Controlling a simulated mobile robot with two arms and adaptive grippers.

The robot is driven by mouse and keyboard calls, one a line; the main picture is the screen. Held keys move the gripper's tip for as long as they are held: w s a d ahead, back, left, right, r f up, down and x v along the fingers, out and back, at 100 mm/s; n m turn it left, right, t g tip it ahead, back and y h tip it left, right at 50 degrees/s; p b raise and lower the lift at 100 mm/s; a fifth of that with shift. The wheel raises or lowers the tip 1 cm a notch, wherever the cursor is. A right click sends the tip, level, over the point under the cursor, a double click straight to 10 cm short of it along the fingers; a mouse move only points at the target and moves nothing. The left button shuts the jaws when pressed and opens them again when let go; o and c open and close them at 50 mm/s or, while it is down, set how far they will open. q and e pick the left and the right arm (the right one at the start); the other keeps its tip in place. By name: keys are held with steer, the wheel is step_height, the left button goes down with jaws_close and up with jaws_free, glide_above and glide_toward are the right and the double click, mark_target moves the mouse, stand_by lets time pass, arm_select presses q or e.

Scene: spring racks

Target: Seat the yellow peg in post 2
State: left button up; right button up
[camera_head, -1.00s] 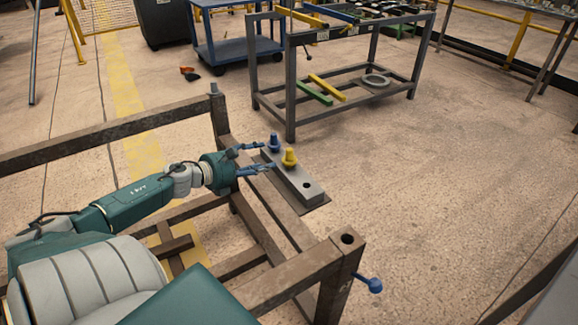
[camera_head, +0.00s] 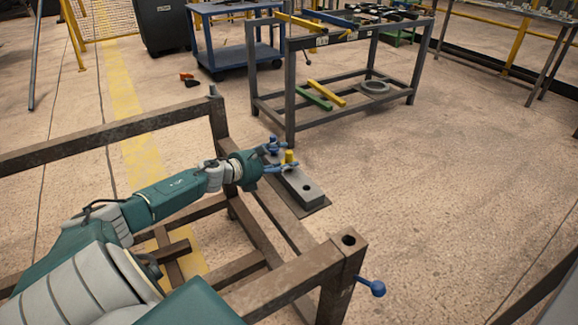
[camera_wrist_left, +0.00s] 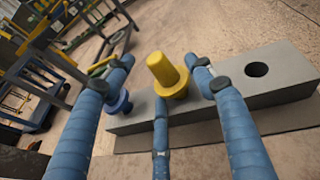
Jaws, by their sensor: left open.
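The yellow peg (camera_head: 289,157) stands upright on the grey block (camera_head: 307,189). In the left wrist view, the yellow peg (camera_wrist_left: 167,76) has a wide flange low on its body and rests at the block (camera_wrist_left: 215,112). My left gripper (camera_head: 285,156) is open, with its blue fingers spread around the yellow peg; no clear grip on it shows. A blue peg (camera_wrist_left: 122,103) is partly hidden behind the left finger. An empty round hole (camera_wrist_left: 257,69) shows at the block's other end. No post numbers are readable. My right gripper is out of view.
The block lies beside a brown metal frame (camera_head: 300,275) with a blue-knobbed handle (camera_head: 372,288) at its near corner. A grey rack table (camera_head: 350,120) stands beyond, with a blue cart (camera_head: 235,45) at its left. The floor right of the block is clear.

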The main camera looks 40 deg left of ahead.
arm_select(q)
steer(key=shift+w, duration=0.4)
steer(key=shift+f, duration=0.1)
jaws_close()
steer(key=shift+w, duration=0.1)
